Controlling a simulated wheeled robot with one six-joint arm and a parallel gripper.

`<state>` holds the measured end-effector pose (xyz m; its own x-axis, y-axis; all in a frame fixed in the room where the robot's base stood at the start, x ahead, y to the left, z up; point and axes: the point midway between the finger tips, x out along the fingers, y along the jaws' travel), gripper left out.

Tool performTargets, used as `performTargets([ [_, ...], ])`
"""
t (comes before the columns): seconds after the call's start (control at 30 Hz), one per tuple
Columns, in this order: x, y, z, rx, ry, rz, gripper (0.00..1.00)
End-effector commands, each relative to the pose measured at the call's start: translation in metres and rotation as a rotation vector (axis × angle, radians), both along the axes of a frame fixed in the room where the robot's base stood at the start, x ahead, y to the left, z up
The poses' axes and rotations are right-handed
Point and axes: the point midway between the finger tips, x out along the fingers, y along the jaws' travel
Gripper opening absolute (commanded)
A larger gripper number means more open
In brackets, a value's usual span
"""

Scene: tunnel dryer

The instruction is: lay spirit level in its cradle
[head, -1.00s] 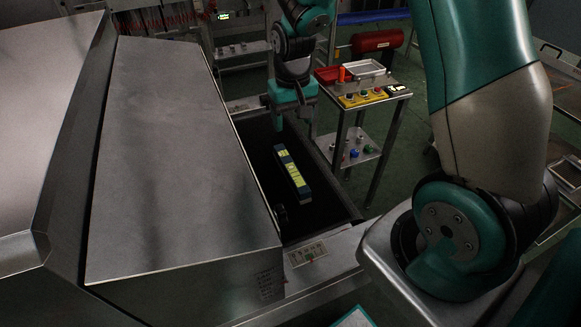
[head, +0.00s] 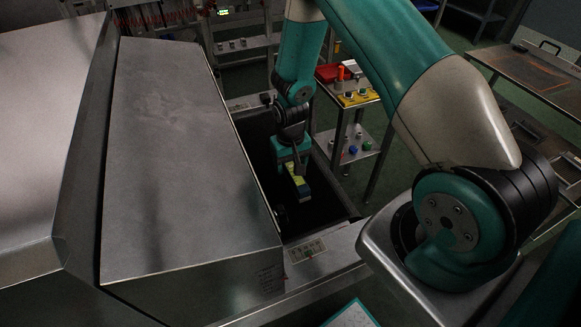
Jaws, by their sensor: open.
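The spirit level (head: 303,189), yellow-green with dark blue ends, lies on the dark bed inside the open metal bay. My gripper (head: 293,170) is open and over the far part of the level, which it partly hides. I cannot tell whether the fingers touch the level or straddle it. I cannot make out the level's cradle in this view.
A large slanted metal hood (head: 170,160) stands close to the left of the bay. A small labelled panel (head: 307,250) sits on the near rim. A metal trolley (head: 362,98) with a red tray (head: 327,73) and small parts stands to the right.

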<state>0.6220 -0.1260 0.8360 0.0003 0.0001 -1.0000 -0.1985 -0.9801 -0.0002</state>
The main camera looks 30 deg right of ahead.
Motion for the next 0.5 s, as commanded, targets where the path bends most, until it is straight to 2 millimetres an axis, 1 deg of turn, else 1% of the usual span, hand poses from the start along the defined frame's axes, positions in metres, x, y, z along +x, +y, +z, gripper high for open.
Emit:
performTargets([
  [0.03, -0.001, 0.000, -0.006, 0.000, 0.004, 0.000, 0.64],
  [0.13, -0.001, 0.000, -0.014, 0.000, 0.001, 0.000, 0.64],
  [0.37, 0.000, 0.000, -0.016, 0.000, 0.000, 0.000, 0.64],
  [0.4, 0.000, 0.000, -0.016, 0.000, 0.000, 0.000, 0.60],
  [0.47, 0.000, 0.000, -0.016, 0.000, 0.000, 0.000, 0.46],
  [0.5, 0.000, 0.000, -0.016, 0.000, 0.000, 0.000, 0.37],
])
